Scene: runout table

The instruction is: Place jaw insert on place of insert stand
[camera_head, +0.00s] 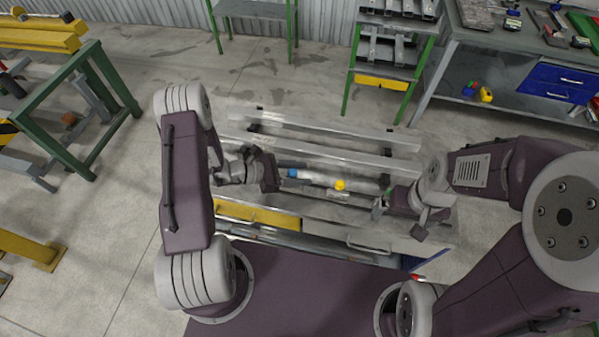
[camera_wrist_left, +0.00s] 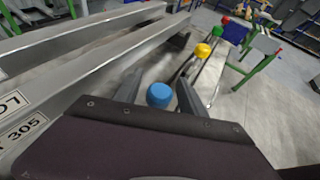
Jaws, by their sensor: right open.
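A blue round-ended piece (camera_head: 293,173) is at the tips of my left gripper (camera_head: 284,173) in the head view. In the left wrist view the blue piece (camera_wrist_left: 159,95) shows between the two spread fingers, with a small gap on each side, so the gripper looks open around or just behind it. A yellow round piece (camera_head: 340,185) is to its right; it also shows farther off in the left wrist view (camera_wrist_left: 203,50). My right gripper (camera_head: 379,207) is open at the right part of the table. I cannot tell which piece is the jaw insert or where the stand's place is.
Long grey metal rails (camera_head: 330,155) run across the table behind the grippers. A yellow drawer front (camera_head: 255,213) is below the table's front edge. A green-framed shelf (camera_head: 385,70) and a workbench (camera_head: 500,38) stand behind.

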